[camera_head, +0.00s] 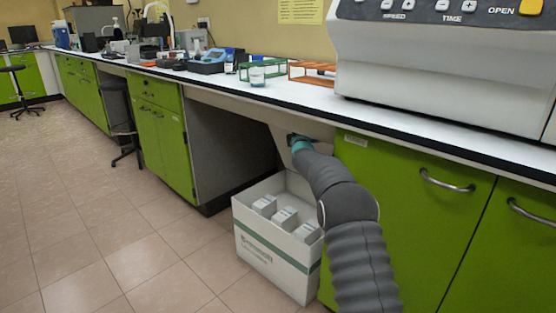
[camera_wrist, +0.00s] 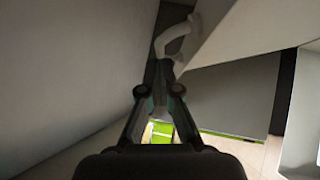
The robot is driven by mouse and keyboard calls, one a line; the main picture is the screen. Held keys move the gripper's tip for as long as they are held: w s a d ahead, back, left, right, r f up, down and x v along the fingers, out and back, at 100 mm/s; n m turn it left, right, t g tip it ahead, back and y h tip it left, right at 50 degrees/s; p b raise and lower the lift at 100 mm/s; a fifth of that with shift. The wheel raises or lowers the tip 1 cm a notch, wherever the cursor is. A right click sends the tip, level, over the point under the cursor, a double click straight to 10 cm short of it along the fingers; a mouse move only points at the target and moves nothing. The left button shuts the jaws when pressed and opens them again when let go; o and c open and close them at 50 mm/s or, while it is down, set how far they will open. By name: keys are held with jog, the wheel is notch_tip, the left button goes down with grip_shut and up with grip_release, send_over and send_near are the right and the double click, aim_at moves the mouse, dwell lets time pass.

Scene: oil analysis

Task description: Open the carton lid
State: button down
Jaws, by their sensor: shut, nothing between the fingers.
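The white carton (camera_head: 277,250) with a green stripe stands on the floor under the bench in the head view. Its top is open, and several small white boxes (camera_head: 285,217) show inside. My gripper (camera_head: 292,138) is above and behind the carton, under the bench edge, and only its dark end shows there. In the wrist view my gripper (camera_wrist: 165,68) has its fingertips together with nothing between them. I cannot tell whether the pale surfaces around it belong to the carton.
The white bench top (camera_head: 200,78) overhangs the space around my gripper. A green cabinet (camera_head: 400,220) stands right of the carton, and another (camera_head: 163,130) stands left of the knee space. A pale curved pipe (camera_wrist: 175,35) is just beyond the fingertips.

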jog(key=s+a+f+b, duration=0.2)
jog(key=s+f+b, duration=0.1)
jog(key=s, duration=1)
jog(key=s+f+m+g+h, duration=0.1)
jog(key=s+f+m+g, duration=0.25)
jog(key=f+m, duration=0.45)
jog(key=s+d+r+m+g+y+p, duration=0.15)
jog(key=s+r, duration=0.25)
jog(key=s, duration=0.4)
jog(key=s+d+r+m+g, duration=0.2)
jog(key=s+r+m, duration=0.15)
jog(key=s, duration=0.45)
jog(key=s+d+r+m+g+p, duration=0.15)
jog(key=s+r, duration=0.25)
jog(key=s, duration=0.5)
jog(key=s+d+f+m+g, duration=0.1)
jog(key=s+d+m+g, duration=0.1)
jog(key=s, duration=0.8)
jog(key=s+d+f+m+g+h+p, duration=0.1)
jog(key=s+d+f+m, duration=0.1)
jog(key=s, duration=0.8)
jog(key=s+d+f+m+g, duration=0.1)
jog(key=s+d+m+g, duration=0.1)
jog(key=s, duration=0.8)
jog(key=shift+s+d+f+g, duration=0.25)
jog(key=shift+d+f+g, duration=0.1)
